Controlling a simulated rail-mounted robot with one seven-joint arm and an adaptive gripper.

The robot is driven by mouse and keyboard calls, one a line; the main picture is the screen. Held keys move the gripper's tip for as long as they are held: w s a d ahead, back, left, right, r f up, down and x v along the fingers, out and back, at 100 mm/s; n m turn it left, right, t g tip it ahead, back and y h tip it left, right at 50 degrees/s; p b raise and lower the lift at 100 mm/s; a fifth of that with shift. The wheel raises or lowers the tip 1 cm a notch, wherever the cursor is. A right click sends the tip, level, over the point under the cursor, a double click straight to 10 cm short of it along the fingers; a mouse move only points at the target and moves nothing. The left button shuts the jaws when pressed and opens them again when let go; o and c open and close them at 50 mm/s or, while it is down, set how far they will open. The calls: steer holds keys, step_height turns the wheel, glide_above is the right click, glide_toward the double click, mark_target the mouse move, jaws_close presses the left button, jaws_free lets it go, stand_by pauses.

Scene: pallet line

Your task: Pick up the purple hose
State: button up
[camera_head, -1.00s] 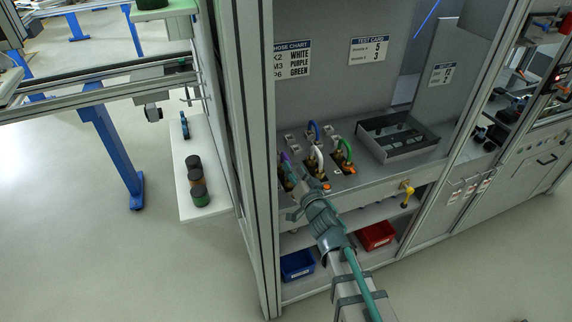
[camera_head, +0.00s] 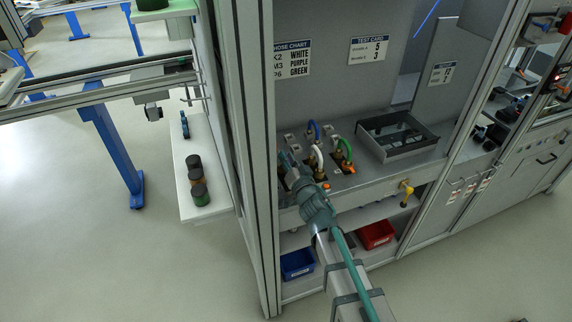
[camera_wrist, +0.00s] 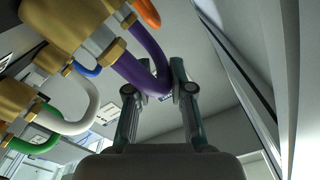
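The purple hose (camera_wrist: 148,72) is a short bent tube. In the wrist view it curves from a brass fitting at upper left down and back up between the fingers of my gripper (camera_wrist: 160,84). The fingers stand apart on either side of the hose's bend, and the right finger is very close to it. The left fingertip is partly hidden behind the hose; I cannot tell whether either finger touches it. In the head view my gripper (camera_head: 288,164) is at the left end of the hose row and hides the purple hose.
Right of it stand a white hose (camera_head: 319,157), a blue hose (camera_head: 314,128) and a green hose (camera_head: 344,148). A grey tray (camera_head: 398,146) lies farther right. A frame post (camera_head: 256,150) rises close on the left. Blue (camera_head: 297,264) and red (camera_head: 376,234) bins sit below.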

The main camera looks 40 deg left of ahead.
jaws_close()
steer(key=shift+r, duration=0.1)
